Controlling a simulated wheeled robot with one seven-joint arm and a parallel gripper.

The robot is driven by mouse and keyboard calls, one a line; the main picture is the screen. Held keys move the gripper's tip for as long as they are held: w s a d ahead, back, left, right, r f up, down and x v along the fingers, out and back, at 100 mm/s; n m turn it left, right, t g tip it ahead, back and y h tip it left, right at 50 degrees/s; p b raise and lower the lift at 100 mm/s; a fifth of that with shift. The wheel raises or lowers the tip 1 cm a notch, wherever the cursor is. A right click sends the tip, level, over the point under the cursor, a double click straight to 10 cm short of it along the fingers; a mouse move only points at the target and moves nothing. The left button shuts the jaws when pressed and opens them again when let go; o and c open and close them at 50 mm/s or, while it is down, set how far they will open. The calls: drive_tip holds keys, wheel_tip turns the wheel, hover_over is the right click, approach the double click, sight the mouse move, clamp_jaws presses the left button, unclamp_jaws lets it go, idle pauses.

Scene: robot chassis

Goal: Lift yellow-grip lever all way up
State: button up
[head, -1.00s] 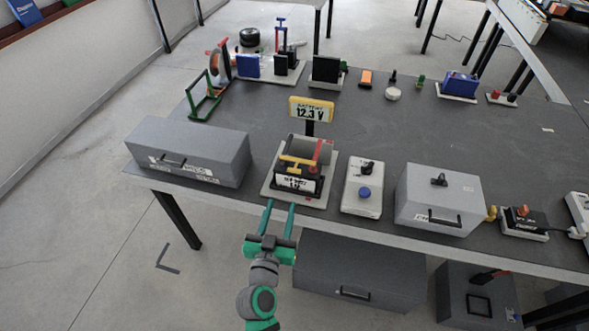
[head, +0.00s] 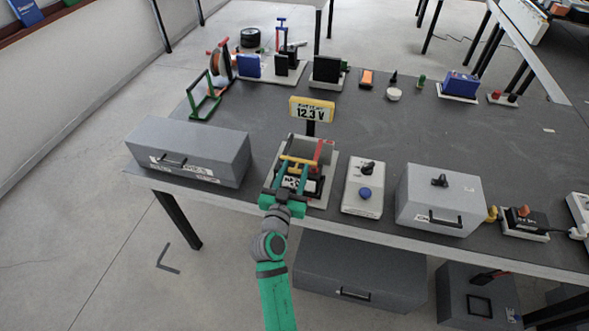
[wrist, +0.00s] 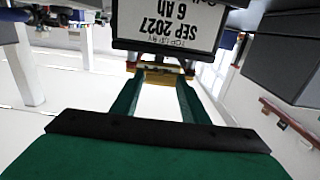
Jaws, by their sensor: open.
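The yellow-grip lever (head: 300,160) is on a small unit with a pale base (head: 318,203) near the table's front edge. Its yellow bar lies crosswise. In the wrist view the yellow bar (wrist: 165,77) spans the gap at the far end of my fingers. My gripper (head: 293,167) is open, its two green fingers reaching to the bar. Whether they touch it I cannot tell. In the wrist view my gripper (wrist: 158,82) shows nothing held. A black box with an upside-down white label (wrist: 170,22) hangs close above the fingers there.
A yellow display reading 12.3 V (head: 311,109) stands behind the unit. A grey case (head: 190,150) is at left. A white box with a blue button (head: 363,188) and a grey box (head: 440,197) are at right. The table's middle behind them is clear.

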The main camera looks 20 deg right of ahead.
drive_tip(key=shift+w+d, duration=0.2)
drive_tip(key=shift+w, duration=0.1)
drive_tip(key=shift+c, duration=0.6)
clamp_jaws()
drive_tip(key=shift+r, duration=0.1)
